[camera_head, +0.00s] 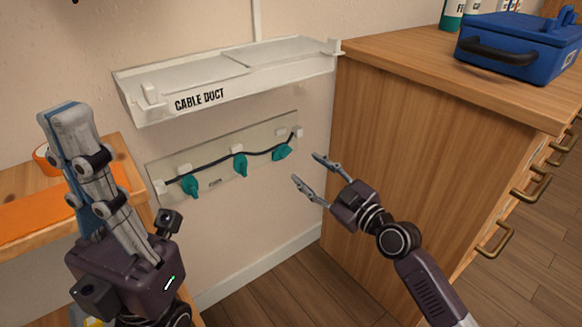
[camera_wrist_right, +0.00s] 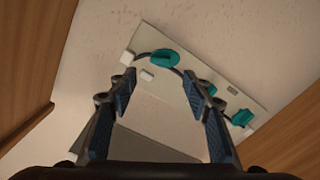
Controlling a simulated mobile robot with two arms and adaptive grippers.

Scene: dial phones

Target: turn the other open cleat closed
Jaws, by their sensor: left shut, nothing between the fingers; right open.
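Three teal cleats sit on a pale panel (camera_head: 215,172) on the wall, along a dark cable. The left cleat (camera_head: 190,186) and middle cleat (camera_head: 240,166) hang roughly downward. The right cleat (camera_head: 282,152) is tilted, lying closer to the cable's line. My left gripper (camera_head: 65,112) is shut and empty, pointing up at the far left, away from the panel.
A white cable duct tray (camera_head: 230,75) juts from the wall just above the panel. A wooden cabinet (camera_head: 400,160) stands close on the right, with a blue toolbox (camera_head: 520,45) on top. A wooden shelf with an orange surface (camera_head: 40,215) is at left, near my left arm.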

